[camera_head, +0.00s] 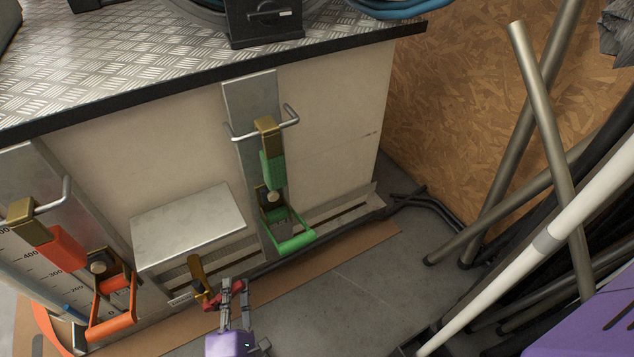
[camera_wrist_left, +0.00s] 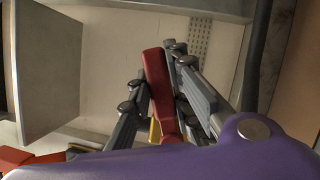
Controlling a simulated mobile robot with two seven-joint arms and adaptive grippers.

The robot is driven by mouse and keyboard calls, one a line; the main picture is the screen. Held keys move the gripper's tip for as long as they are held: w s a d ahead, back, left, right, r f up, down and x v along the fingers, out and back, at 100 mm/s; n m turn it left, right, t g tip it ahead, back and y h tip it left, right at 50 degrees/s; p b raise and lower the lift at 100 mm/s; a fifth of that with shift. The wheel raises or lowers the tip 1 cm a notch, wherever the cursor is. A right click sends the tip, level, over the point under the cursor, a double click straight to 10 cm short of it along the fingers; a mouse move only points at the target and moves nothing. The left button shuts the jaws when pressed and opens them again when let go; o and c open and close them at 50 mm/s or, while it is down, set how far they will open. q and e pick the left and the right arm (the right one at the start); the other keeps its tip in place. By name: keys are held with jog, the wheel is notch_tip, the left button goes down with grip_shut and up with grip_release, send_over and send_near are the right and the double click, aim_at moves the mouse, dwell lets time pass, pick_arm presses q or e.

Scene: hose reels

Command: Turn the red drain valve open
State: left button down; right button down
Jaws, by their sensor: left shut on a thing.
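The red drain valve handle (camera_head: 213,299) sits low on the front of the cabinet, on a brass-coloured valve body (camera_head: 198,272). My left gripper (camera_head: 234,289) reaches up from the bottom edge of the head view and is shut on the handle's outer end. In the left wrist view the red handle (camera_wrist_left: 157,85) stands between the two grey fingers, with a bit of yellow brass below it. The fingers hide part of the handle and its pivot. My right gripper is not in view.
A metal box (camera_head: 188,228) juts out above the valve. A green-handled clamp (camera_head: 273,168) hangs to its right and an orange-handled one (camera_head: 64,248) to its left. A tread-plate top (camera_head: 160,55) overhangs the cabinet. Pipes (camera_head: 545,120) lean at right; grey floor (camera_head: 345,290) lies between.

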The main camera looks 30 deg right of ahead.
pick_arm(q)
jog(key=shift+a+r+n+t, duration=0.3)
jog(key=shift+r+n, duration=0.1)
jog(key=shift+n, duration=0.45)
jog(key=shift+a+r+n+t, duration=0.15)
jog(key=shift+r+n+t, duration=0.2)
jog(key=shift+n, duration=0.5)
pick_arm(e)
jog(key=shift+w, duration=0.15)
pick_arm(q)
jog(key=c, duration=1.6)
grip_release()
jog(key=shift+s, duration=0.1)
jog(key=v, duration=1.1)
jog(key=shift+s, duration=0.4)
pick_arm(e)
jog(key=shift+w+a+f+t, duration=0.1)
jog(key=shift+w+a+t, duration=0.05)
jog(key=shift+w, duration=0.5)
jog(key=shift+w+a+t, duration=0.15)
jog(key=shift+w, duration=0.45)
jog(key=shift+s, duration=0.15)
